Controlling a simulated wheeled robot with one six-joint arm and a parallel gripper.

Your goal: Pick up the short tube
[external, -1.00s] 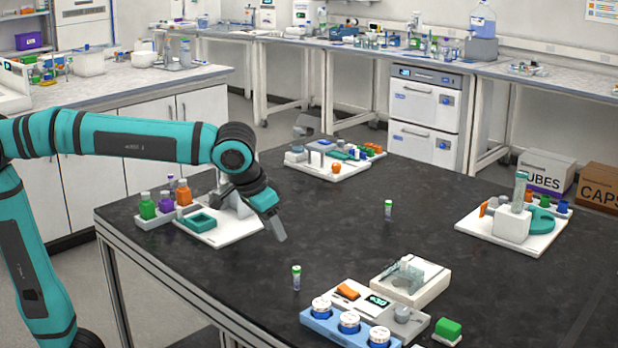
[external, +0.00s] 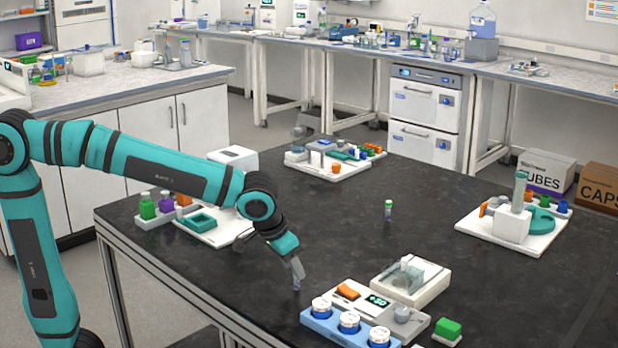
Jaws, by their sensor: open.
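One tube (external: 388,210) stands clear in the middle of the bench. The near tube (external: 296,285) is mostly hidden by my gripper (external: 298,272), with only its lower part showing. My gripper points down at the near tube, its open fingers over or around the tube's top; I cannot tell whether they touch it. I cannot tell from this view which tube is the shorter.
A blue rack with several white-capped jars (external: 349,322) and a device with a green display (external: 377,300) stand close on the right. White boards with equipment stand farther off.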

